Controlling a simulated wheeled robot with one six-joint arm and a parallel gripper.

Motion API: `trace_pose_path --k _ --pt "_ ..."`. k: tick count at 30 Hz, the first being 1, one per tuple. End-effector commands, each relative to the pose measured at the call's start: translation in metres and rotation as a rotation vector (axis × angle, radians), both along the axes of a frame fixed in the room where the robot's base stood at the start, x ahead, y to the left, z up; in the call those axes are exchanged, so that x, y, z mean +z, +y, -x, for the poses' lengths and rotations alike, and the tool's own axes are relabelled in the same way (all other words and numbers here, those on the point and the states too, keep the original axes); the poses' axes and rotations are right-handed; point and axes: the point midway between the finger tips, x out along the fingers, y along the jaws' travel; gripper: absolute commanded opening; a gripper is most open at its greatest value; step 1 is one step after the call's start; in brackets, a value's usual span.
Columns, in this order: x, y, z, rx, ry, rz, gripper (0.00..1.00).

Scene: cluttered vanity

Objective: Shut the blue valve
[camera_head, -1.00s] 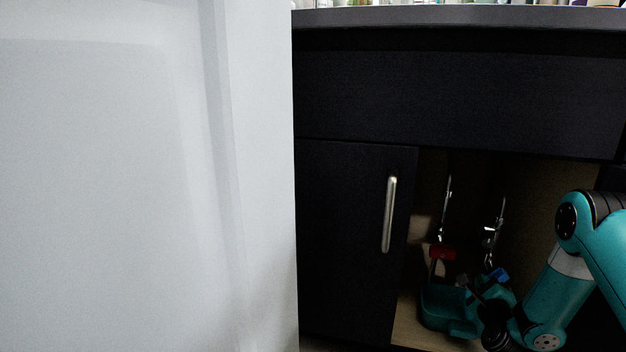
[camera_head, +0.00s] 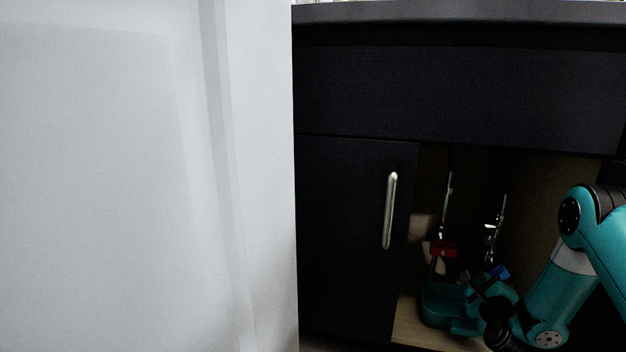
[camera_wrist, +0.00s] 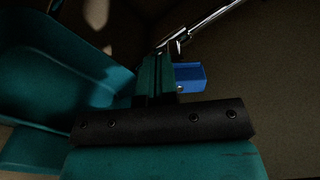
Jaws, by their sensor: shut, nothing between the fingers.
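The blue valve (camera_head: 502,272) sits low in the open cabinet, on the right one of two metal pipes. It also shows in the wrist view as a blue block-shaped handle (camera_wrist: 189,77) at the lower end of a shiny pipe. My gripper (camera_head: 466,279) is inside the cabinet, just left of the blue valve. In the wrist view my gripper (camera_wrist: 155,72) is shut and empty, with its teal fingers beside the left edge of the blue handle. I cannot tell whether they touch. Part of the handle is hidden behind the gripper.
A red valve (camera_head: 443,250) is on the left pipe. A teal container (camera_head: 432,305) stands on the cabinet floor and fills the left of the wrist view (camera_wrist: 60,75). A closed dark door (camera_head: 350,230) is left of the opening. A large white panel (camera_head: 150,180) blocks the left side.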

Motion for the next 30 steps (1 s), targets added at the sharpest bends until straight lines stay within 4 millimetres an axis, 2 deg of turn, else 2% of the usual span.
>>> trace_pose_path --k 30 --pt "0.017 -0.007 0.002 0.0 0.0 0.0 0.0"
